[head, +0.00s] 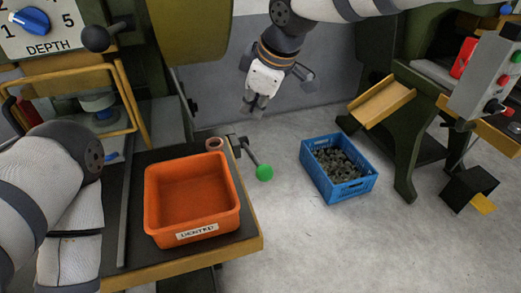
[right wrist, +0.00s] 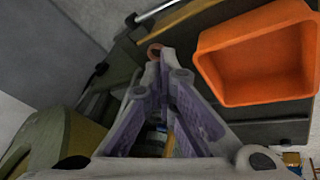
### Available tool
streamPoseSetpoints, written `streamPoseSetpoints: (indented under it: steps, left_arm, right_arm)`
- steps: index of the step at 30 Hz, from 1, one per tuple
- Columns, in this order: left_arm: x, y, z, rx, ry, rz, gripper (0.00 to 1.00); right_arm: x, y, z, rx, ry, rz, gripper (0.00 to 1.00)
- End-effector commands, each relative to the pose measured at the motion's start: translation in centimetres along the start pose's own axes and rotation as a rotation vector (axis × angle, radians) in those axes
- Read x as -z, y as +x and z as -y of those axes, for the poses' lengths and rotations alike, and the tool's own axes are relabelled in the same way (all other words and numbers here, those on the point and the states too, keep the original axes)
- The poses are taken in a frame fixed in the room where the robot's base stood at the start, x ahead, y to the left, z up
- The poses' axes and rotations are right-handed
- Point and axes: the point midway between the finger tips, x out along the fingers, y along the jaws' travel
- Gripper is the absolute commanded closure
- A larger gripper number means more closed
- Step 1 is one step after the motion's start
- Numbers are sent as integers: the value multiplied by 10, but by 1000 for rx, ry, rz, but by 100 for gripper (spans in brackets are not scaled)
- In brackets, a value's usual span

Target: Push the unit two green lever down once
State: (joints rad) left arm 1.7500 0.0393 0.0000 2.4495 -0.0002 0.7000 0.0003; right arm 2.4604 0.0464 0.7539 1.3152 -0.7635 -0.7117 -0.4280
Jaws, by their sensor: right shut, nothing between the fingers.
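A green ball-ended lever (head: 265,172) sticks out beside the right back corner of the dark bench with the orange tray, its dark rod slanting down to the right. A pale metal rod (right wrist: 158,9), perhaps part of this lever, shows at the top of the right wrist view; no green ball shows there. My right gripper (head: 254,108) hangs above and behind the lever, apart from it, pointing down. In the right wrist view its fingers (right wrist: 165,58) converge and are shut with nothing between them. My left arm enters at the left, but its gripper is out of view.
An orange tray (head: 232,222) labelled "DENTED" sits on the bench, with a copper ring (head: 214,143) near its back corner. A blue crate (head: 349,187) of dark metal pieces stands on the floor to the right. Green machines stand on both sides. Floor between bench and crate is clear.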

Motion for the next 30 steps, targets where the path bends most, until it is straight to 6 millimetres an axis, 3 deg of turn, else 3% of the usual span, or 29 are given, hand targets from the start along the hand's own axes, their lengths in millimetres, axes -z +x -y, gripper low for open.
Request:
streamPoseSetpoints:
  steps: [13,30]
  left_arm:
    - [-1,0,0,0,0,2,100]
    - [1,-3,0,0,0,-7,100]
  right_arm:
    - [-2,3,2,-1,-4,2,100]
    - [-40,54,40,-3,-4,1,100]
